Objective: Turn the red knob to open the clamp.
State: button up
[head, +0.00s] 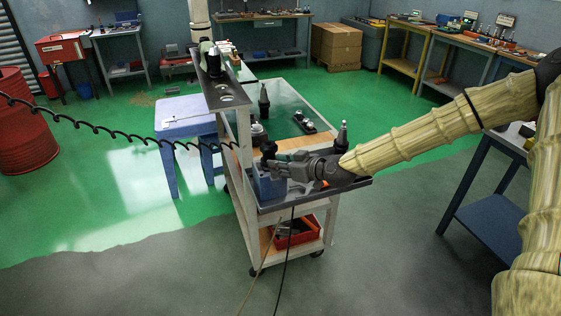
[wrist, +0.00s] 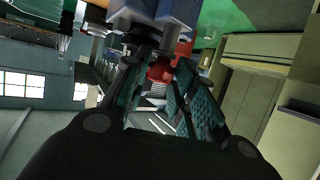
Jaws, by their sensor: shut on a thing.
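The red knob (wrist: 160,72) shows in the wrist view between the two fingers of my gripper (wrist: 158,88), close to their tips. My gripper is shut on it. A blue block-like body (wrist: 177,12), which looks like the clamp, is just beyond the fingertips. In the head view my gripper (head: 272,163) is at the near end of the cart, right above and beside the blue clamp body (head: 268,188). The knob is hidden there by my gripper. I cannot tell how far the clamp's jaws are open.
The tooling cart (head: 308,100) carries dark tool holders (head: 264,100) and a raised shelf (head: 226,97) on its left side. A red bin (head: 296,232) sits on the lower shelf. A blue stool (head: 187,110) stands left; a blue table (head: 490,200) stands right. A coiled black cable (head: 120,133) crosses at left.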

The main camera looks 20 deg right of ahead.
jog(key=shift+w+a+r+m+g+h+p, duration=0.15)
jog(key=shift+a+m+h, duration=0.25)
jog(key=shift+m+h, duration=2)
jog(key=shift+s+a+f+m+g+h+p, duration=0.1)
jog(key=shift+a+m+h+p, duration=0.2)
jog(key=shift+m+h, duration=2.1)
jog(key=shift+w+a+r+m+g+h+p, duration=0.15)
jog(key=shift+a+m+h, duration=0.3)
jog(key=shift+m+h, duration=1.95)
jog(key=shift+f+h, duration=0.1)
jog(key=shift+h, duration=0.4)
jog(key=o, duration=1)
jog(key=shift+f, duration=0.1)
jog(key=shift+s, duration=0.1)
jog(key=v, duration=1.2)
jog(key=shift+r, duration=0.2)
